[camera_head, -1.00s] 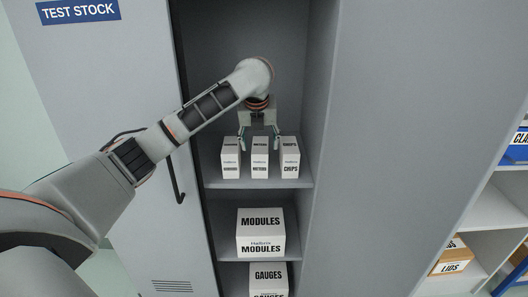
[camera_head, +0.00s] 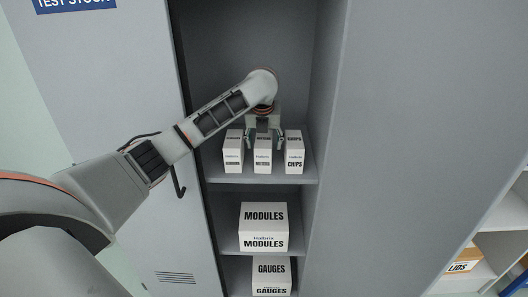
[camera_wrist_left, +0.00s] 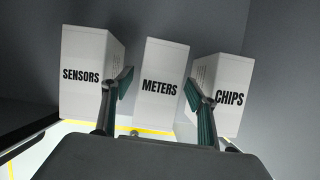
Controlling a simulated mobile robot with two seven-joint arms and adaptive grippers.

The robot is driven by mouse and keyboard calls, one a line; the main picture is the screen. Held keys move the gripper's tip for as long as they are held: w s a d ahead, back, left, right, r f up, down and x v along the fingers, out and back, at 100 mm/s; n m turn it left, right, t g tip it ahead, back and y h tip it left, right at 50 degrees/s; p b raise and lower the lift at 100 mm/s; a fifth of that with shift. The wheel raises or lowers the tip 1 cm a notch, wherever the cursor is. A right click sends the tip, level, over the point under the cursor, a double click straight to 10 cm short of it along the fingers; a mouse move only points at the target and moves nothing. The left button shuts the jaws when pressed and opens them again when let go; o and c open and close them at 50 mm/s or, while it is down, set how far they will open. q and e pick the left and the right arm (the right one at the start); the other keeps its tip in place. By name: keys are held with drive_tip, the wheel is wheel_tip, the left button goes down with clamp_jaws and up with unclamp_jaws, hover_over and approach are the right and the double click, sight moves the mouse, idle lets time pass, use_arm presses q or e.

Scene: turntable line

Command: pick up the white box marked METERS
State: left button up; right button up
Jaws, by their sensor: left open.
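The white METERS box (camera_head: 263,157) stands upright in the middle of a row of three on the upper cabinet shelf. In the left wrist view the METERS box (camera_wrist_left: 160,85) lies between the two fingers. My left gripper (camera_head: 264,143) is open, with one finger on each side of the METERS box at its top. It also shows in the left wrist view (camera_wrist_left: 158,95), where the fingers seem apart from the box's sides. My right gripper is not in view.
The white SENSORS box (camera_head: 233,156) stands close on the left and the CHIPS box (camera_head: 294,157) close on the right. The fingers are in the narrow gaps. A MODULES box (camera_head: 263,228) and a GAUGES box (camera_head: 271,275) sit on lower shelves. The cabinet's right wall (camera_head: 322,110) stands near CHIPS.

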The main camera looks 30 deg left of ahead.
use_arm(q)
drive_tip(key=shift+f, duration=0.2)
idle(0.6)
drive_tip(key=c, duration=1.5)
